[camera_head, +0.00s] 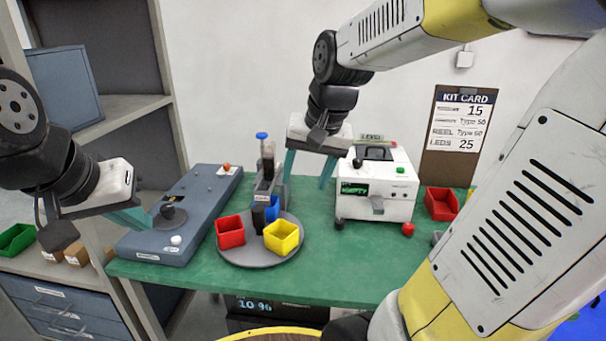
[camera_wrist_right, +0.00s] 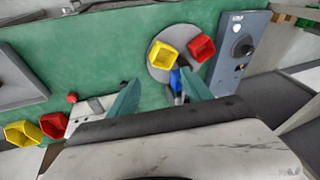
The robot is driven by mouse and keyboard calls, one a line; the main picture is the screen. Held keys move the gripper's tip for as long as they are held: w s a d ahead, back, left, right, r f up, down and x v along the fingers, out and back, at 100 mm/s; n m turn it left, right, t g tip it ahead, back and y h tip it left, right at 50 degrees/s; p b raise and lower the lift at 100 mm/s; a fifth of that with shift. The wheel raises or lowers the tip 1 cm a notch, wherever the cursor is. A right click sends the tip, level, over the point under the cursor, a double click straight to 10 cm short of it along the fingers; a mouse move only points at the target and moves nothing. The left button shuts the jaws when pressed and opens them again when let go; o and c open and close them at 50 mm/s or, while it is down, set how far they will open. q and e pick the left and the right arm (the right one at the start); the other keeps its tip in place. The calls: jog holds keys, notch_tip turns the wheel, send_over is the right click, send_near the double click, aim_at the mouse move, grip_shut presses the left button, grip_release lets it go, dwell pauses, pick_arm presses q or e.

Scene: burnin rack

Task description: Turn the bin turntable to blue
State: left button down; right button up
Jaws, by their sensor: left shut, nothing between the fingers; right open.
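The bin turntable (camera_head: 240,250) is a grey round disc on the green table, with a red bin (camera_head: 230,232) at its left front, a yellow bin (camera_head: 282,237) at its right front and a blue bin (camera_head: 272,209) at the back, partly hidden. The turntable (camera_wrist_right: 160,72) also shows in the right wrist view, the blue bin (camera_wrist_right: 175,82) nearest my fingers there. My right gripper (camera_head: 308,170) is open and empty, above the table behind and right of the turntable. My left gripper (camera_head: 150,218) is shut and empty, over the left end of the blue-grey panel, left of the turntable.
A blue-grey panel (camera_head: 205,200) with a black knob lies left of the turntable. A dark upright device (camera_head: 267,160) stands behind it. A white machine (camera_head: 378,190) stands to the right, with a red bin (camera_head: 441,204) beyond. The table's front strip (camera_head: 340,285) is clear.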

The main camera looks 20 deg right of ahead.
jog(key=shift+s+d+r, duration=0.2)
jog(key=shift+s, duration=0.6)
jog(key=shift+s, duration=0.1)
jog(key=s+a+n+t, duration=0.1)
jog(key=s+n+t, duration=0.1)
jog(key=s, duration=0.5)
jog(key=shift+s+r+n+y, duration=0.3)
jog(key=shift+s+r+n, duration=0.05)
jog(key=shift+n, duration=0.25)
